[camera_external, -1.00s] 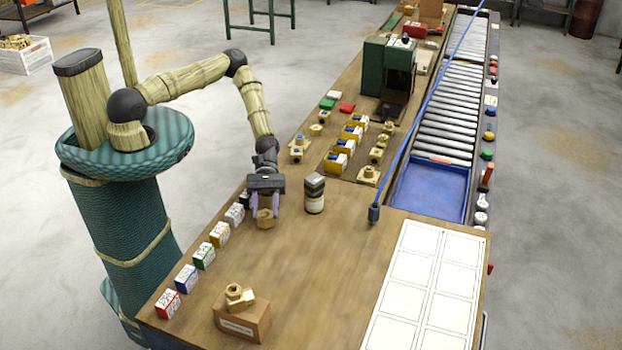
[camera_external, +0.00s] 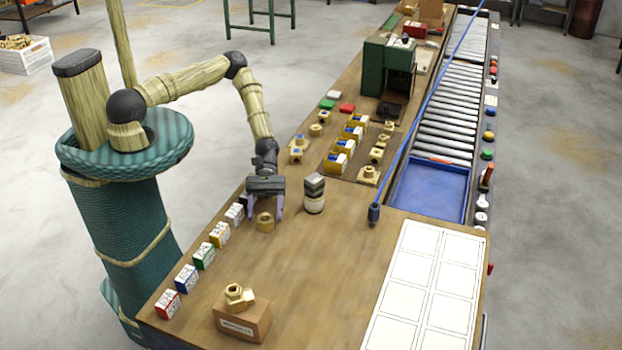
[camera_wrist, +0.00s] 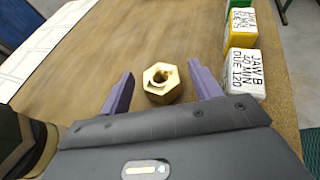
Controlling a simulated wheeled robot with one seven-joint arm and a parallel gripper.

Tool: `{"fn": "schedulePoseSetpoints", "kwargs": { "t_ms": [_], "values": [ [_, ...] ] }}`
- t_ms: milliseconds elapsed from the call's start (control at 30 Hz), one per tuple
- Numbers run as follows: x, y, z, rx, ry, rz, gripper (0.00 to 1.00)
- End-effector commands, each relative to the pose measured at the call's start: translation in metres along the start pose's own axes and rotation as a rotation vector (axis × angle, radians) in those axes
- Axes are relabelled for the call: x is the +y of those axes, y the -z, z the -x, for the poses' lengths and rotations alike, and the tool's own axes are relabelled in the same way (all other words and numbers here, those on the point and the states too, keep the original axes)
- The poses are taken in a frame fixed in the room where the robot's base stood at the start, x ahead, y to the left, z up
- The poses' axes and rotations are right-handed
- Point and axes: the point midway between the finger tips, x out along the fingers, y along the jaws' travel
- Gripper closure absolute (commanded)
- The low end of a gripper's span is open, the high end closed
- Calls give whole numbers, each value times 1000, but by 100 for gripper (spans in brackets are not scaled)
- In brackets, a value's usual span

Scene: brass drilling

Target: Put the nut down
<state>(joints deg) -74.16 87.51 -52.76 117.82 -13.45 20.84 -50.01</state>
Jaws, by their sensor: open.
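The brass nut (camera_external: 265,222) lies on the wooden bench top, in front of my gripper (camera_external: 265,209). In the wrist view the nut (camera_wrist: 162,82) shows its hexagonal outline and round bore, facing up. My gripper (camera_wrist: 163,90) is open, with one purple finger on each side of the nut and a gap between nut and fingers. Nothing is held.
A dark-and-white stacked cylinder (camera_external: 314,195) stands close to the right of my gripper. A row of coloured labelled blocks (camera_external: 220,234) runs along the bench's left edge. A cardboard box (camera_external: 242,320) with brass parts stands at the front. The middle of the bench is clear.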

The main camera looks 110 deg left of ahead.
Motion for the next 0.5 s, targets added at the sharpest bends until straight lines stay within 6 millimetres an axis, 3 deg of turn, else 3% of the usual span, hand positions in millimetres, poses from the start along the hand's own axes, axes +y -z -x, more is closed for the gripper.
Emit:
{"fn": "schedulePoseSetpoints", "kwargs": {
  "t_ms": [33,200,500],
  "values": [
    [-2,10,-1,16,-3,-3,37],
    [-1,-3,5,15,-3,-2,37],
    [0,-1,55,16,-6,0,37]
  ]
}}
